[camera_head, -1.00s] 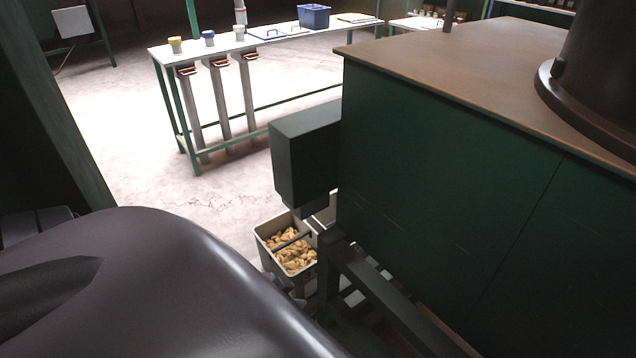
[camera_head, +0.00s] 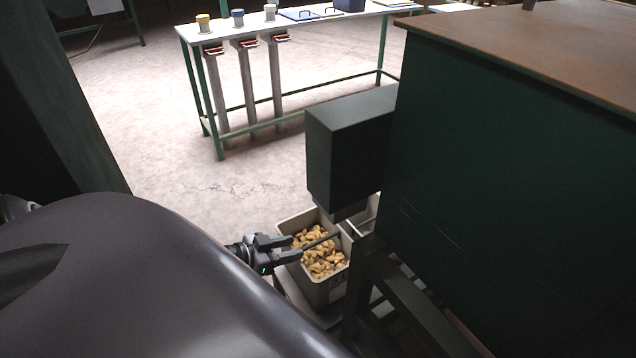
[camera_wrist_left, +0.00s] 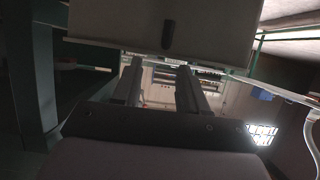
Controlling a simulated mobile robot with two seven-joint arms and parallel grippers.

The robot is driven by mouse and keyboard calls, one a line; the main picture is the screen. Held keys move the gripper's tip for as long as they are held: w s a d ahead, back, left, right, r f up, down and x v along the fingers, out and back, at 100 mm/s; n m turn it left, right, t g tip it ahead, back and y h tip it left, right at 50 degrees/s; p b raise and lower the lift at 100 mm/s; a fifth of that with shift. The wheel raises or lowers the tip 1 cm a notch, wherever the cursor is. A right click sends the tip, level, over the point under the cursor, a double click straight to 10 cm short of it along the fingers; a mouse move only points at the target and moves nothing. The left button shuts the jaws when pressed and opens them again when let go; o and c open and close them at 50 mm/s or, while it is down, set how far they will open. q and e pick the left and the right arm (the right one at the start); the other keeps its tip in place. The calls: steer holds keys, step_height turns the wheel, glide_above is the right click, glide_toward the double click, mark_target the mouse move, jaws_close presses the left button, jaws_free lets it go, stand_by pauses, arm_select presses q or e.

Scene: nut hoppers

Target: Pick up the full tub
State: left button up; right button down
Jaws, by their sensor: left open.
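The full tub (camera_head: 334,290) is a pale, box-shaped container heaped with light brown nuts (camera_head: 322,262). A pale wall with a dark upright piece, apparently the tub (camera_wrist_left: 110,25), fills the top. My right gripper is not in view.
The green machine (camera_head: 480,190) with its boxy chute (camera_head: 345,150) stands close over the tub's far right side. A dark frame leg (camera_head: 358,300) stands at its right. A white-topped bench (camera_head: 300,22) with cups is behind. The pale floor (camera_head: 150,130) between is clear.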

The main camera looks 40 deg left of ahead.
mark_target(313, 244)
arm_select(q)
steer(key=b+x, duration=0.1)
steer(key=x, duration=0.6)
steer(key=shift+w, duration=0.1)
jaws_close()
stand_by(1.3)
steer(key=shift+w+a+r, duration=0.15)
steer(key=shift+r, duration=0.05)
